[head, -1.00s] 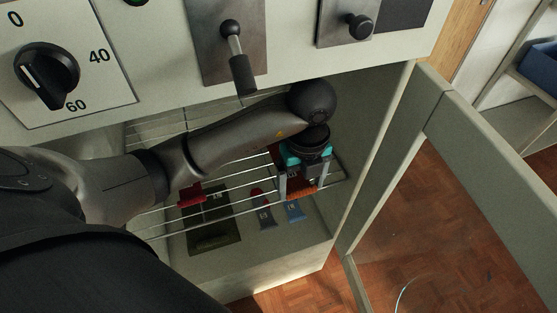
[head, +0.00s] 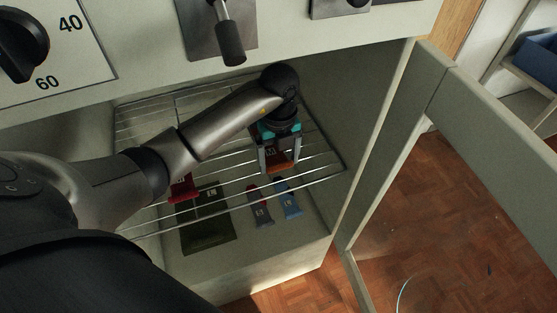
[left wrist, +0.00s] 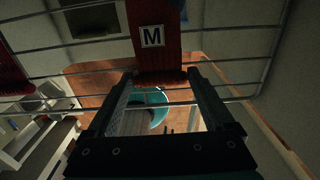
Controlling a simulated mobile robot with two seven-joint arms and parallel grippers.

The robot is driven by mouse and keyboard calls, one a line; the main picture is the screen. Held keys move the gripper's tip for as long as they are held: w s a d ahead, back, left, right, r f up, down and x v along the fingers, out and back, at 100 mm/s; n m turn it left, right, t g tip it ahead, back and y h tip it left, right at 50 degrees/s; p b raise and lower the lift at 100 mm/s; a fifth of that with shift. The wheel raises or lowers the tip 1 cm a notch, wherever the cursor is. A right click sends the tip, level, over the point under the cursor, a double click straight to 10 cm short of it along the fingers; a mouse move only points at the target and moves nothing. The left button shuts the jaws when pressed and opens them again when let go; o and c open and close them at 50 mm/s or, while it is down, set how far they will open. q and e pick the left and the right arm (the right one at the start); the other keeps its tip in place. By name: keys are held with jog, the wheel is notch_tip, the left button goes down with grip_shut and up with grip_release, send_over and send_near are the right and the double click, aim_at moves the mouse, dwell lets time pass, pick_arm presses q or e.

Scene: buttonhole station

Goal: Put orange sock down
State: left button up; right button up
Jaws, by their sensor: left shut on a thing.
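My left gripper (head: 280,168) is inside the open cabinet, over the right part of the wire rack (head: 225,185). It is shut on the orange sock (head: 282,168), whose near end shows between the fingers. In the left wrist view, the orange sock (left wrist: 157,55), with a white M label, stretches away from the fingertips of my left gripper (left wrist: 162,78) across the rack wires. I cannot tell whether the sock rests on the wires. My right gripper is not in view.
A red sock (head: 184,187) lies on the rack at left. Below the rack are a dark green piece (head: 208,235), a dark red labelled sock (head: 261,208) and a blue one (head: 289,200). The cabinet door (head: 470,150) stands open at right. A control panel (head: 130,45) overhangs the opening.

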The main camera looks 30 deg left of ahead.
pick_arm(q)
jog(key=shift+w+a+f, duration=0.1)
jog(key=shift+f, duration=0.1)
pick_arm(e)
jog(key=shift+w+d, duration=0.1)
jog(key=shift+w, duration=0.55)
pick_arm(q)
jog(key=o, duration=1.1)
jog(key=shift+c, duration=0.2)
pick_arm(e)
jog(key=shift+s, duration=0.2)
pick_arm(q)
jog(key=shift+r, duration=0.45)
notch_tip(320, 180, up, 6)
jog(key=shift+r+p, duration=0.2)
jog(key=shift+p, duration=0.85)
jog(key=shift+r, duration=0.2)
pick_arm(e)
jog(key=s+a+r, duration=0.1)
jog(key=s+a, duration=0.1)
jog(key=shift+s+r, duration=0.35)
